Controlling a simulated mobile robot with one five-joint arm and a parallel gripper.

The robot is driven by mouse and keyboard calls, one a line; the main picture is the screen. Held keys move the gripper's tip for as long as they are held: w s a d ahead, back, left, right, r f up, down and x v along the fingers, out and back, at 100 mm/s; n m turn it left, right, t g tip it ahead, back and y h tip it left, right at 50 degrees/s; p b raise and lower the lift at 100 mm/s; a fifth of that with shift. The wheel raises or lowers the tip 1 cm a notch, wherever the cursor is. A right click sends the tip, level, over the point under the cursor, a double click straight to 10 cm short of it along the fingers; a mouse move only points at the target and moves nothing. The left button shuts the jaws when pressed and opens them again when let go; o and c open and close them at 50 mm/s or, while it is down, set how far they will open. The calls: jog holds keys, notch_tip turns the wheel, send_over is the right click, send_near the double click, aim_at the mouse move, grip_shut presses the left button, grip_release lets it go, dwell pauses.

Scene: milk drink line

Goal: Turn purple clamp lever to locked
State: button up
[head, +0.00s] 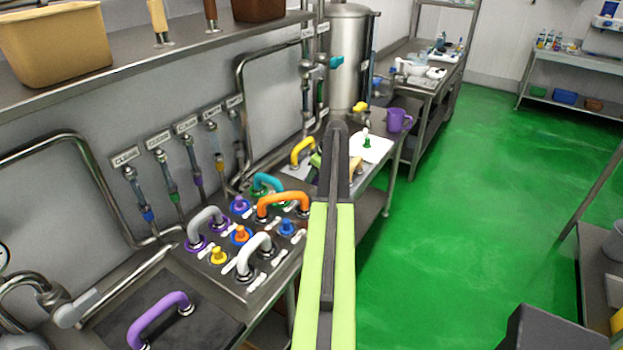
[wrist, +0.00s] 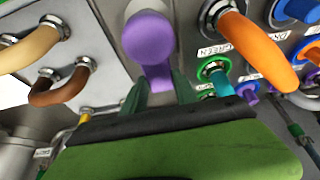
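The purple clamp lever (wrist: 150,38) fills the upper middle of the wrist view, with a round knob and a narrower stem below it. My gripper (wrist: 160,86) has its two dark green fingers on either side of the stem, seemingly touching it. The lower end of the stem is hidden between the fingers. In the head view my arm reaches away over the bench, and I cannot make out the lever or the fingertips there. I cannot tell the lever's lock position.
In the wrist view, an orange pipe handle (wrist: 250,42) and a green-ringed port (wrist: 214,70) sit close right. Tan (wrist: 42,46) and brown (wrist: 62,88) handles are left. In the head view, a purple pitcher (head: 400,120) stands beyond.

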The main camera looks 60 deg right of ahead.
grip_shut()
dwell(0.9)
